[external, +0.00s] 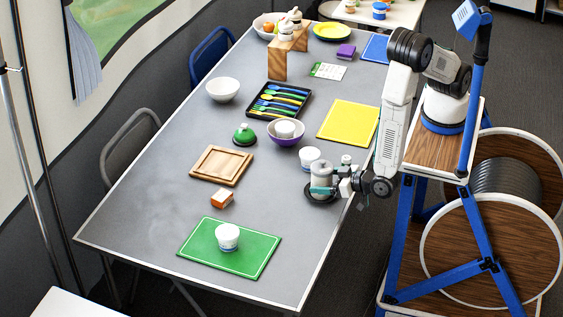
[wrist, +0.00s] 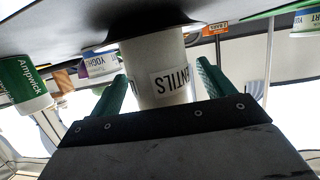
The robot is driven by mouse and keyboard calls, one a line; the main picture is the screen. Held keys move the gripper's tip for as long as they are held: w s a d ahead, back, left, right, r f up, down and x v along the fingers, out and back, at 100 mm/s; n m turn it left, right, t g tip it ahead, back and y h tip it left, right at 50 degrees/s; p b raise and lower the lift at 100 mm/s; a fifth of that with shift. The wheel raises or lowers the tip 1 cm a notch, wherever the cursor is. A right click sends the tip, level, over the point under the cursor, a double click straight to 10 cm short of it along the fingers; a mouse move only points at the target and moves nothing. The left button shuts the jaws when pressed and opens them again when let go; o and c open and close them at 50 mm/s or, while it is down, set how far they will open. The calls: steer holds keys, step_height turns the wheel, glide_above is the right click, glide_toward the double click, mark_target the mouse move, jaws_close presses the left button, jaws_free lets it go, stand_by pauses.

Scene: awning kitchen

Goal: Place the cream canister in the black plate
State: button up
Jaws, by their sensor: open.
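The cream canister (external: 323,174) stands upright at the right edge of the grey table. A gap shows beside the right finger; contact on the left is unclear.
A white tub (external: 309,157) stands close behind the canister. A purple bowl (external: 286,138), yellow mat (external: 348,121) and cutlery tray (external: 279,100) lie farther back. A wooden tray (external: 221,166), orange box (external: 222,198) and green mat (external: 210,250) are left and front. Clear table lies front right.

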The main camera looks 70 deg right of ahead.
steer(key=v, duration=1.1)
